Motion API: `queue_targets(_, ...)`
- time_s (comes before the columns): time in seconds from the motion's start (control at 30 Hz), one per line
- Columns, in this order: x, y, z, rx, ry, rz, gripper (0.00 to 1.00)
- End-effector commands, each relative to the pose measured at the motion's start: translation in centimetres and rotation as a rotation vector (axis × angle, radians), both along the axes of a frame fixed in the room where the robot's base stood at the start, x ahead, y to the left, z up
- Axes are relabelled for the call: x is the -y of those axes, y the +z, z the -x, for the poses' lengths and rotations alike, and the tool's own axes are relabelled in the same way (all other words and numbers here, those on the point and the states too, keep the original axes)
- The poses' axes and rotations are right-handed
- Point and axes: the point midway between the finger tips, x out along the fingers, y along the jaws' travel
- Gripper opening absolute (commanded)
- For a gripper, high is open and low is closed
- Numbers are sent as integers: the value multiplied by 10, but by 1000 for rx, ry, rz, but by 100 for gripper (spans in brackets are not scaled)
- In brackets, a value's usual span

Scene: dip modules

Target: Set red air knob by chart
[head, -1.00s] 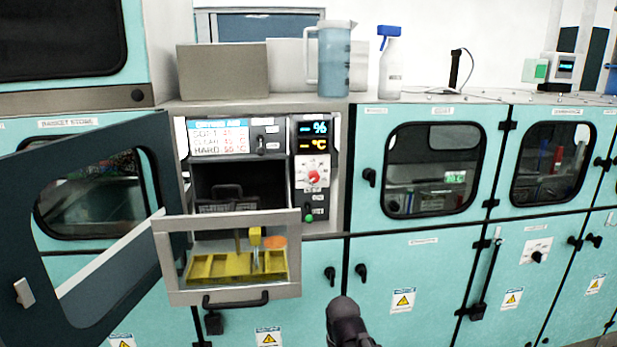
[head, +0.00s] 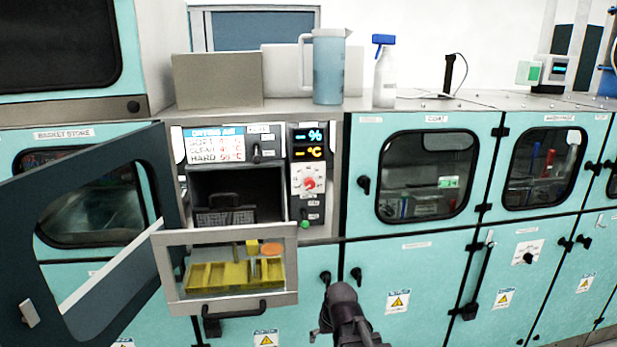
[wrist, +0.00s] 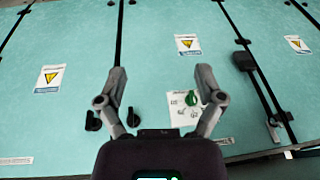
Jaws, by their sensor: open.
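The red air knob (head: 310,184) sits on a white dial plate on the narrow control panel right of the open compartment. A display (head: 310,143) above it shows "- %" in blue and "- °C" in yellow. The chart (head: 214,146) is left of the panel, with rows SOFT, CLEAR and HARD; HARD seems to read 50 °C, the other values are too small to be sure of. My gripper shows in the wrist view (wrist: 160,90), open and empty, its fingers apart in front of teal cabinet doors. In the head view my arm is low at centre, well below the knob.
An open dark door (head: 85,235) stands at left. A lowered clear-fronted flap (head: 230,268) with a yellow tray juts out below the compartment. A green button (head: 304,224) is under the knob. A jug (head: 328,68) and spray bottle (head: 384,75) stand on top.

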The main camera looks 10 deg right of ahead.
Motion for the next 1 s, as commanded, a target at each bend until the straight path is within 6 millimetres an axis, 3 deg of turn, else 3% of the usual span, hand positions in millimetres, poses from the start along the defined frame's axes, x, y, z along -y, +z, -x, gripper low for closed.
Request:
queue_targets(0.03,-4,23,-14,45,7,-17,87)
queue_targets(0.3,-20,87,-72,282,35,-98,87)
queue_targets(0.67,-28,147,-118,485,33,-152,87)
queue_targets(0.77,-30,152,-135,568,25,-172,87)
queue_targets(1.0,-29,191,-180,809,-25,-214,87)
